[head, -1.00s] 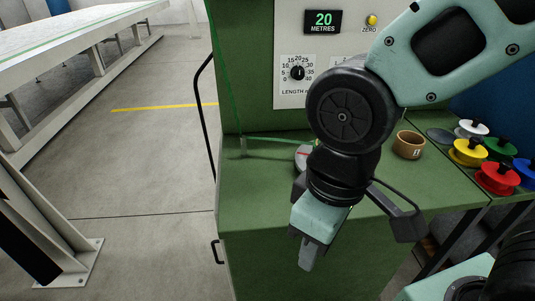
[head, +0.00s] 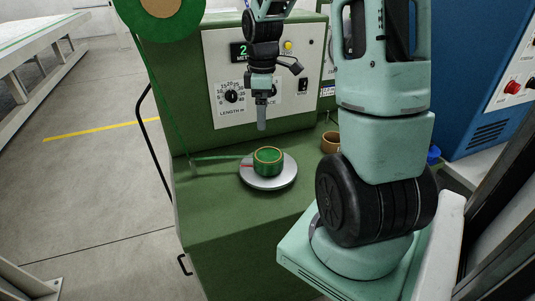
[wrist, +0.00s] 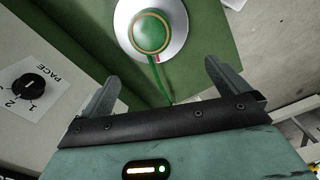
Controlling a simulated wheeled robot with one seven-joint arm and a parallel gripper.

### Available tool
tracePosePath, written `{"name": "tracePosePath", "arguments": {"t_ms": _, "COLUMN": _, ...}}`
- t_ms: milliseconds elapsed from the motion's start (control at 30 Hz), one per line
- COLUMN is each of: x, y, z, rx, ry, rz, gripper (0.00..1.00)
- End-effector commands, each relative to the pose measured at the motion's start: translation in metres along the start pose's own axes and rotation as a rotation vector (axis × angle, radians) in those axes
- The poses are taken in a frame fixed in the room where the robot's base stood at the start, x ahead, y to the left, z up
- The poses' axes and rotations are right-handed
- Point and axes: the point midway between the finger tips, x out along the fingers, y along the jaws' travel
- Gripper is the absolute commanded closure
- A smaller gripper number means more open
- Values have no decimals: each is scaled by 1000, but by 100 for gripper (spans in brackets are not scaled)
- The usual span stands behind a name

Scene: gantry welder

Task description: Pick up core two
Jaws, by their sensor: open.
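A core wound with green line (head: 268,161) sits on a round silver plate (head: 262,182) on the green bench; both also show at the top of the wrist view, the wound core (wrist: 151,32) and the plate (wrist: 177,14). A bare brown core (head: 329,142) stands on the bench farther right, partly hidden behind my arm. I cannot read a number on either core. My gripper (head: 262,118) is raised above and behind the wound core, pointing down. It is open and empty, its two fingers (wrist: 164,85) apart in the wrist view.
A dial panel (head: 232,97) stands behind the plate, close to my gripper. Green line (head: 215,157) runs from the wound core to the left. A large green spool (head: 160,12) hangs at upper left. A blue cabinet (head: 478,60) is at right.

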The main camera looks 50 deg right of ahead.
Motion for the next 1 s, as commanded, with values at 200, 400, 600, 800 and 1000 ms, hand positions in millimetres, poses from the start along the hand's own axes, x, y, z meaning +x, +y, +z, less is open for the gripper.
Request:
{"name": "tracePosePath", "arguments": {"t_ms": 200, "x": 10, "y": 14, "z": 19, "rx": 2, "ry": -6, "rz": -4, "gripper": 0}}
{"name": "tracePosePath", "arguments": {"t_ms": 400, "x": 50, "y": 12, "z": 18, "rx": -1, "ry": -7, "rz": -7, "gripper": 0}}
{"name": "tracePosePath", "arguments": {"t_ms": 600, "x": 90, "y": 13, "z": 18, "rx": -1, "ry": -6, "rz": -5, "gripper": 0}}
{"name": "tracePosePath", "arguments": {"t_ms": 800, "x": 114, "y": 14, "z": 18, "rx": 1, "ry": -5, "rz": -1, "gripper": 0}}
{"name": "tracePosePath", "arguments": {"t_ms": 1000, "x": 123, "y": 15, "z": 17, "rx": 2, "ry": -5, "rz": 0, "gripper": 0}}
